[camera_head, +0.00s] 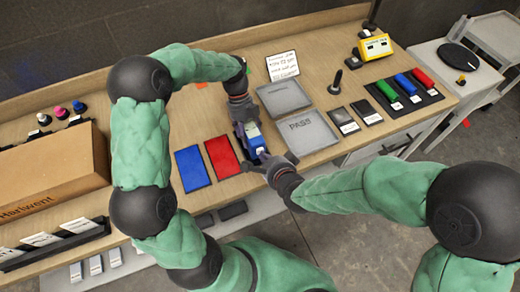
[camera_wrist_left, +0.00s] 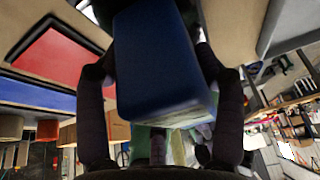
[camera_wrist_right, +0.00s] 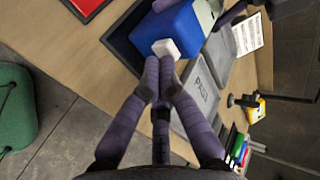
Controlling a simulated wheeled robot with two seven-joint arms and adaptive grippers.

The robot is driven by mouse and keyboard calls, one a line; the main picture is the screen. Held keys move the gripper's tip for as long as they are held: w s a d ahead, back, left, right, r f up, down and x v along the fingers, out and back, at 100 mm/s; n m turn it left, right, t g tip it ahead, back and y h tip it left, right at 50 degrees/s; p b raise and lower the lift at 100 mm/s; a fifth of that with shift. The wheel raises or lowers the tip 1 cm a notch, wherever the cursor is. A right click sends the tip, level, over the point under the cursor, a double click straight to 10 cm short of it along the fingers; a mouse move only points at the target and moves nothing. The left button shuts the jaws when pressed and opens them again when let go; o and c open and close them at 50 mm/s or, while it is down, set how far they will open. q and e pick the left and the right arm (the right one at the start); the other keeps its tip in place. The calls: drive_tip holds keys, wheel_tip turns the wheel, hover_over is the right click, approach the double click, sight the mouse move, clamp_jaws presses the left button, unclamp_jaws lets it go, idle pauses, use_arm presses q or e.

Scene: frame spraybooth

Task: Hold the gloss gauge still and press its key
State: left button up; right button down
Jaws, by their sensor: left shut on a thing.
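The gloss gauge (camera_head: 252,130) is a blue box with a pale face, near the front of the bench between the red panel and the grey trays. My left gripper (camera_head: 241,108) is shut on it from behind; in the left wrist view the blue body (camera_wrist_left: 160,60) sits between the two fingers. In the right wrist view the gauge (camera_wrist_right: 168,32) has a white key (camera_wrist_right: 166,48) at its near end. My right gripper (camera_wrist_right: 164,72) is shut, with its fingertips at the key's near edge. I cannot tell whether they touch it.
A red panel (camera_head: 222,157) and a blue panel (camera_head: 192,168) lie left of the gauge. A tray marked PASS (camera_head: 308,132) and another grey tray (camera_head: 284,97) lie to its right. A cardboard box (camera_head: 50,180) stands at the left. The yellow device (camera_head: 375,47) stands at the back right.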

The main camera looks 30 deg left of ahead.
use_arm(q)
drive_tip(key=shift+s+d+f, duration=0.1)
drive_tip(key=shift+s+f, duration=0.05)
drive_tip(key=shift+f, duration=0.05)
use_arm(e)
drive_tip(key=shift+w+a, duration=0.4)
drive_tip(key=shift+a, duration=0.05)
drive_tip(key=shift+s+d, duration=1.65)
drive_tip(key=shift+d, duration=0.3)
use_arm(q)
drive_tip(key=o, duration=1.5)
drive_tip(key=shift+r, duration=0.1)
drive_tip(key=v, duration=1.2)
